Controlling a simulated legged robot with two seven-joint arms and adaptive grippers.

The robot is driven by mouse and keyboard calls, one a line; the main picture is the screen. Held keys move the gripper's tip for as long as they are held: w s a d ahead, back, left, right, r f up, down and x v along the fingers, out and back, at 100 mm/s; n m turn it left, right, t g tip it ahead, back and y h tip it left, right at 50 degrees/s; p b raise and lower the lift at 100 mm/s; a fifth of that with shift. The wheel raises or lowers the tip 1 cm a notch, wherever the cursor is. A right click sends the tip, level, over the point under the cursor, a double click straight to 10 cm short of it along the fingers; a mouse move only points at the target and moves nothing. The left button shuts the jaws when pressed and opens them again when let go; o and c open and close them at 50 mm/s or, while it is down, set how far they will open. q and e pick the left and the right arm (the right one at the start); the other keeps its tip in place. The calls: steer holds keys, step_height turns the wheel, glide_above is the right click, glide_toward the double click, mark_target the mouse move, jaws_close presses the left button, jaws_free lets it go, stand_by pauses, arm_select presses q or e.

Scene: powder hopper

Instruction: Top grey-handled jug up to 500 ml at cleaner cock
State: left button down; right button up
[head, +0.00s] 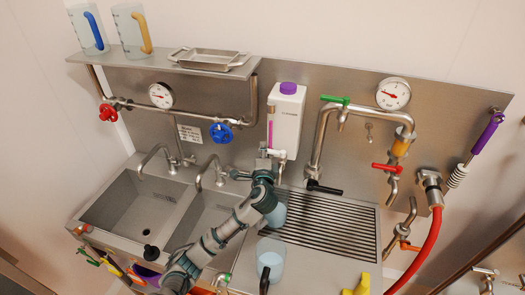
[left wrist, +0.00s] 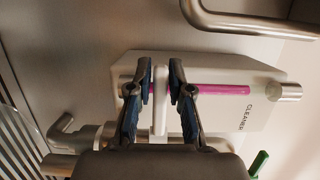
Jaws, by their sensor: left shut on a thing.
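The white cleaner container (head: 287,112) with a purple cap hangs on the back panel; in the left wrist view its body (left wrist: 225,95) lies sideways with a magenta level strip. My left gripper (head: 265,160) is at the cleaner cock (head: 279,153) below it. In the left wrist view, the fingers (left wrist: 161,90) are shut on the cock's white lever (left wrist: 160,108). A pale blue jug (head: 278,216) stands below, partly hidden by my left arm; its handle and level cannot be seen. Another pale jug (head: 270,255) with a dark handle stands nearer the front.
Two jugs with blue (head: 92,28) and yellow (head: 145,32) handles stand on the shelf. Two sink basins (head: 130,205) lie left; a ribbed drainer (head: 330,225) lies right. A pipe with a green lever (head: 335,99) and a red hose (head: 425,250) are right.

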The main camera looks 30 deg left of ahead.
arm_select(q)
steer(key=shift+a+f, duration=0.1)
steer(key=shift+a, duration=0.15)
steer(key=shift+d, duration=0.1)
arm_select(e)
steer(key=shift+a, duration=0.55)
arm_select(q)
steer(key=shift+s, duration=0.1)
